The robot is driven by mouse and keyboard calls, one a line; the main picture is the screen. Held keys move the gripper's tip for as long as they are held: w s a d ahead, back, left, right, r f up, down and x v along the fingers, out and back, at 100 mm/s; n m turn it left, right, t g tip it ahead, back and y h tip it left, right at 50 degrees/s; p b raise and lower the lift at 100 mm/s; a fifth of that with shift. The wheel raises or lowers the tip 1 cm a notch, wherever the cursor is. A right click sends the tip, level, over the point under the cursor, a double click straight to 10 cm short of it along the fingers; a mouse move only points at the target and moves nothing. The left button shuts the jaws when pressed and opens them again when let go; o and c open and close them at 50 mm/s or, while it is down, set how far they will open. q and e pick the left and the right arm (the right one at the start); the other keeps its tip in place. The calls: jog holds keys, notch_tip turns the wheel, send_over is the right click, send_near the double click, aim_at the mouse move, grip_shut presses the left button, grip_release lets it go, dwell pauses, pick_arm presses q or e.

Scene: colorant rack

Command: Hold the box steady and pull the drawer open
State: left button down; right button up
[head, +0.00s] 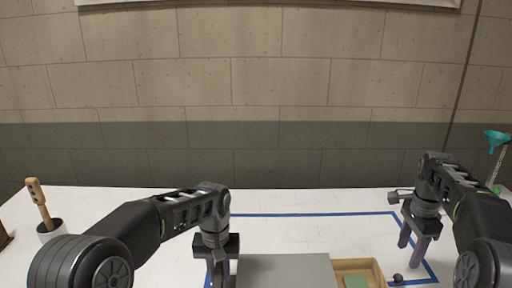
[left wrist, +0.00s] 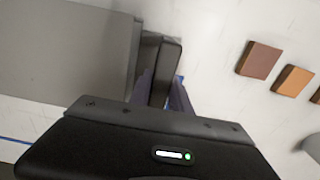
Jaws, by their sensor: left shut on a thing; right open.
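The grey box (head: 285,268) sits at the bottom middle of the head view, its lower part cut off. It also shows in the left wrist view (left wrist: 65,45). The wooden drawer (head: 374,270) sticks out of its right side, with a green thing (head: 356,282) inside. A dark round knob (head: 398,278) is at the drawer's right end. My left gripper (head: 218,273) is at the box's left side, shut on a dark upright handle (left wrist: 168,65) there. My right gripper (head: 412,250) is open, fingers down, above and slightly right of the knob, apparently not touching it.
Blue tape (head: 310,214) outlines an area on the white table. A cup (head: 50,230) with a wooden-handled tool stands at far left. A teal funnel (head: 496,138) is at far right. Brown (left wrist: 259,60) and orange (left wrist: 293,81) blocks lie beyond my left gripper in the wrist view.

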pick_arm(q)
jog(key=c, duration=1.1)
grip_release()
notch_tip(320, 180, up, 8)
jog(key=shift+f, duration=0.25)
